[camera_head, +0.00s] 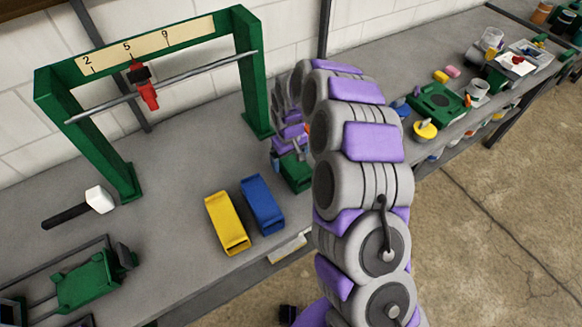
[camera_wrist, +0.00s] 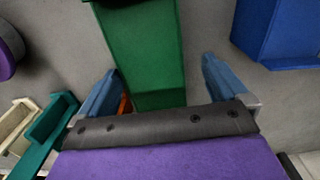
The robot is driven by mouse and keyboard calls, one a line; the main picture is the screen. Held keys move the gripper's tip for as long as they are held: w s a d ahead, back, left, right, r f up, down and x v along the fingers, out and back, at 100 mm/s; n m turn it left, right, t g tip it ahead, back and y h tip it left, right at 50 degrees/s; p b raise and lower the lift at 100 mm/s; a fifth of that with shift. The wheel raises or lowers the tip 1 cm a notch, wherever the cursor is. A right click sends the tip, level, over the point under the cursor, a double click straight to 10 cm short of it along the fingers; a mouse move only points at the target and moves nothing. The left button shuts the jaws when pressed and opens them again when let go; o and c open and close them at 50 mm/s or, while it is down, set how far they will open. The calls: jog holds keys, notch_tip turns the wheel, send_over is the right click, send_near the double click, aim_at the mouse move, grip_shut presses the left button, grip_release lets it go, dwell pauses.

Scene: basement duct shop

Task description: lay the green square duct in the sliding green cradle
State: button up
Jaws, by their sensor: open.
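The green square duct (camera_head: 296,173) lies on the grey bench, right of the blue duct, partly hidden by my arm. In the wrist view the green duct (camera_wrist: 146,45) extends between and beyond my two blue fingers. My gripper (camera_wrist: 163,84) is open, with a finger on either side of the duct's near end; I cannot tell whether they touch it. In the head view my gripper (camera_head: 284,160) is over the duct and mostly hidden. A green carriage on dark rails (camera_head: 90,281), which looks like the sliding cradle, is at the lower left.
A yellow duct (camera_head: 227,222) and a blue duct (camera_head: 263,204) lie left of the green one. A green frame (camera_head: 251,75) with a rod and a red slider stands behind. A mallet (camera_head: 97,200) lies at left. Cluttered items, including a green fixture (camera_head: 437,103), are at right.

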aim_at(294, 161)
jog(key=f, duration=0.3)
jog(key=shift+w+a+b, duration=0.15)
jog(key=shift+a+b, duration=0.05)
jog(key=shift+b, duration=0.1)
jog(key=shift+d+f, duration=0.5)
jog(key=shift+d, duration=0.2)
jog(key=shift+d+r, duration=0.1)
jog(key=shift+d, duration=0.35)
jog(key=shift+c, duration=0.8)
jog(key=shift+a, duration=1)
jog(key=c, duration=0.6)
jog(key=shift+d, duration=0.6)
jog(key=c, duration=0.4)
jog(key=shift+d, duration=0.2)
jog(key=shift+c, duration=0.3)
